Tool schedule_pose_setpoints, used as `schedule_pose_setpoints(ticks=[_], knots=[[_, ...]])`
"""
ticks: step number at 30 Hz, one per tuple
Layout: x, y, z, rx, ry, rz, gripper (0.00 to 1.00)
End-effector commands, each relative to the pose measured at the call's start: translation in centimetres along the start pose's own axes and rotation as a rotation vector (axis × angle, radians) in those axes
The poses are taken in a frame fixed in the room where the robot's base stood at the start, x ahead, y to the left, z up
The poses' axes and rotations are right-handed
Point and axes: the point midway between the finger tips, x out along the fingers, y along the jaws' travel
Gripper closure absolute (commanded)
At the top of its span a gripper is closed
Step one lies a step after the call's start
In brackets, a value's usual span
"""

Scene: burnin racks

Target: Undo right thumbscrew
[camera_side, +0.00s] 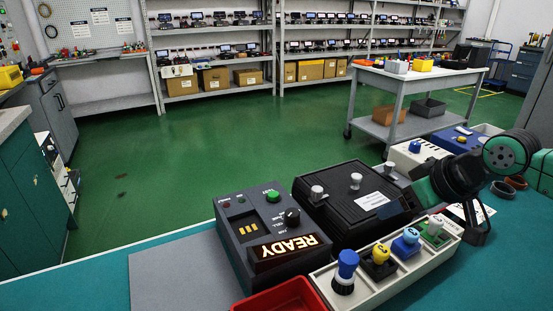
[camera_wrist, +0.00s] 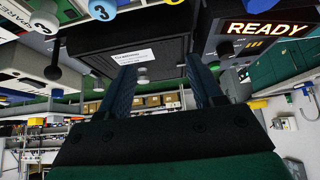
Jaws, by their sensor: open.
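The black ribbed box (camera_side: 340,222) stands on the bench in the side view, with a white label on its lid. Two pale round thumbscrews stand on its top, a left one (camera_side: 317,191) and a right one (camera_side: 356,181). In the wrist view the black box (camera_wrist: 112,40) shows upside down, with a pale knob (camera_wrist: 142,74) between my fingers; I cannot tell which thumbscrew it is. My gripper (camera_wrist: 163,72) is open, a dark finger on either side, with nothing visibly held. In the side view my arm comes in from the right, beyond the box's label end.
The grey control box with a lit READY sign (camera_side: 288,248) stands left of the black box. A cream rack (camera_side: 373,292) with blue, yellow and green-based knobs runs along the front. A red bin (camera_side: 285,298) is at the near edge.

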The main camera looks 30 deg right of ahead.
Motion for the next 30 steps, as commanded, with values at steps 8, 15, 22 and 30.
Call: schedule_pose_setpoints(ticks=[8,15,22,30], knots=[[-0.3,-0.4,-2.1,0.118,-0.066,-0.004,0.40],[0.6,-1.7,-7.6,0.479,-0.268,0.047,0.40],[3.8,-3.4,-11.5,0.821,-0.444,0.181,0.40],[6.8,-4.6,-12.8,1.056,-0.545,0.328,0.40]])
